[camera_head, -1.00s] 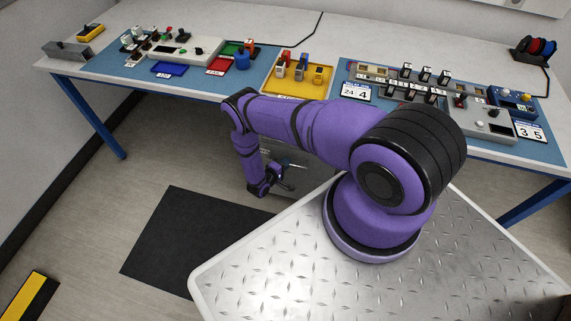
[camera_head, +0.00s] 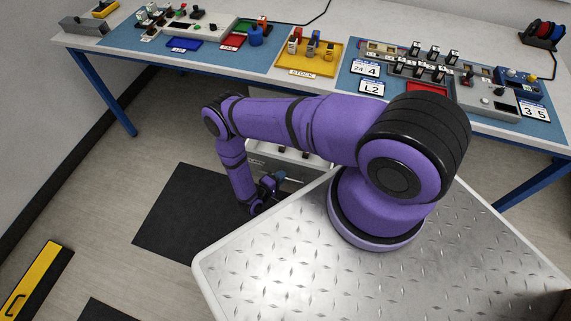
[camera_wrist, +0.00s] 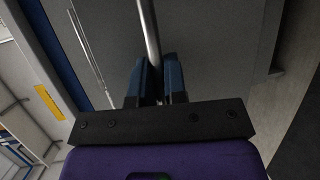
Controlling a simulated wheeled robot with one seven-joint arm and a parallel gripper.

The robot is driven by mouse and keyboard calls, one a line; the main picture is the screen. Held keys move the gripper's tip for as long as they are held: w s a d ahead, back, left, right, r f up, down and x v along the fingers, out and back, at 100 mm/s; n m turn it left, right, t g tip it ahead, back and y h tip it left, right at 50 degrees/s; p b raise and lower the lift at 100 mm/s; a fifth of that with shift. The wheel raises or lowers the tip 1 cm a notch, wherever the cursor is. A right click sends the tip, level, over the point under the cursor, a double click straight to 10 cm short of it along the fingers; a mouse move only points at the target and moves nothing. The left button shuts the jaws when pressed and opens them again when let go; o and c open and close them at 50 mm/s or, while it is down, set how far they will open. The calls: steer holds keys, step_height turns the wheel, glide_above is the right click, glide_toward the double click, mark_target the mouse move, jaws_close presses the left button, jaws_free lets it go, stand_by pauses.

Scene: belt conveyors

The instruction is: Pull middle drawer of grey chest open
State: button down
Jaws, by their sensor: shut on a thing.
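The grey chest stands under the table, mostly hidden behind my arm. In the head view a grey drawer front (camera_head: 286,166) shows below my forearm, with a strip of the drawer's inside and pale items behind its top edge, so it stands partly open. My gripper (camera_head: 276,184) is low in front of it. In the wrist view my gripper (camera_wrist: 157,78) has its blue fingers shut on a round metal bar handle (camera_wrist: 149,30), with the grey front (camera_wrist: 215,45) behind. Which drawer of the stack this is cannot be told.
The table (camera_head: 355,45) above holds a yellow stock tray (camera_head: 310,66), blue and red trays and control boxes. Its blue leg (camera_head: 105,95) stands at left. A dark mat (camera_head: 185,215) lies on the floor by my gripper. A yellow-black block (camera_head: 35,280) lies at lower left.

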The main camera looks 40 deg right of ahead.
steer(key=s+a, duration=0.8)
steer(key=a, duration=0.2)
steer(key=shift+s+a, duration=0.15)
steer(key=shift+a, duration=0.25)
steer(key=c, duration=1.2)
jaws_free()
steer(key=v, duration=1)
steer(key=shift+a, duration=0.35)
